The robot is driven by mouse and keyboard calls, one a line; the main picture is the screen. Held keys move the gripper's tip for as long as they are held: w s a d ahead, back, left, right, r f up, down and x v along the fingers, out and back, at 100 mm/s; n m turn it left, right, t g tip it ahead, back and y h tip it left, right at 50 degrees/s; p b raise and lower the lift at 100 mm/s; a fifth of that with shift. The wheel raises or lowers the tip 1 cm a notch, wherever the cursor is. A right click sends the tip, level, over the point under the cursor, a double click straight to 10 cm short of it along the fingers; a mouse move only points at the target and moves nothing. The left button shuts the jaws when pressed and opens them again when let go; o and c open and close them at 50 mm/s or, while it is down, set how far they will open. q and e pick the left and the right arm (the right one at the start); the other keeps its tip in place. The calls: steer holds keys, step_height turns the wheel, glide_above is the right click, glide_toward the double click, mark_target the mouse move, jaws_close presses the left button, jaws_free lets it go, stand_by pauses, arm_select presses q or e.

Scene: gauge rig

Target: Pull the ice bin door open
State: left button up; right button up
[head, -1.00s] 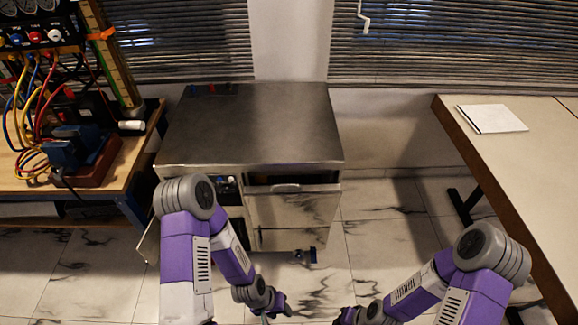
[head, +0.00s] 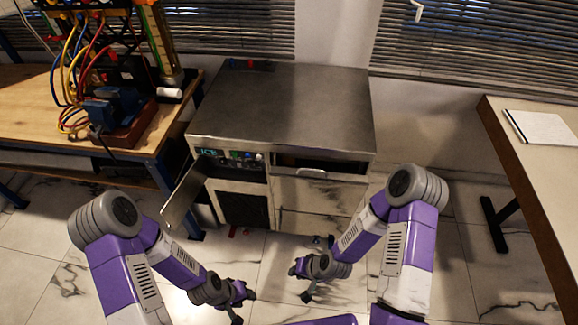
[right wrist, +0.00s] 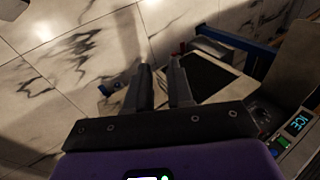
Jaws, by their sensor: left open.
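The ice machine (head: 290,95) is a low steel cabinet with a lit ICE panel (head: 210,153) at its front left. Its bin door (head: 318,195) is the steel front panel at the right, with a bar handle (head: 312,173) at the top. A dark gap shows above that handle. My left gripper (head: 242,304) is open and empty, low in front of the cabinet. My right gripper (head: 300,282) is below and in front of the bin door, apart from the handle. In the right wrist view its fingers (right wrist: 160,68) stand apart with nothing between them.
A steel flap (head: 184,196) stands swung out at the cabinet's left. A wooden bench (head: 40,105) with cabled equipment is at the left. A table (head: 540,175) with a white pad (head: 543,127) is at the right. The marble floor in front is clear.

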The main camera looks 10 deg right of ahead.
steer(key=w+r+m+t+y+b, duration=0.15)
steer(key=w+m+t, duration=0.35)
steer(key=w, duration=0.8)
steer(key=m+t+h+b, duration=0.1)
steer(key=m+t+h, duration=0.3)
steer(key=m+t, duration=0.5)
glide_toward(311, 175)
steer(key=shift+n+t, duration=0.3)
steer(key=shift+n, duration=0.4)
steer(key=w+r, duration=0.2)
steer(key=w, duration=0.2)
steer(key=shift+w+a+r, duration=0.1)
steer(key=shift+a+r, duration=0.2)
steer(key=shift+r, duration=0.1)
steer(key=shift+h, duration=0.35)
steer(key=w, duration=0.2)
steer(key=w+b, duration=0.1)
steer(key=w, duration=0.2)
steer(key=shift+w+a+f, duration=0.1)
steer(key=shift+w+a, duration=0.25)
steer(key=shift+w, duration=0.05)
steer(key=shift+w+a, duration=0.1)
steer(key=shift+w, duration=0.55)
steer(key=shift+c, duration=0.5)
jaws_close()
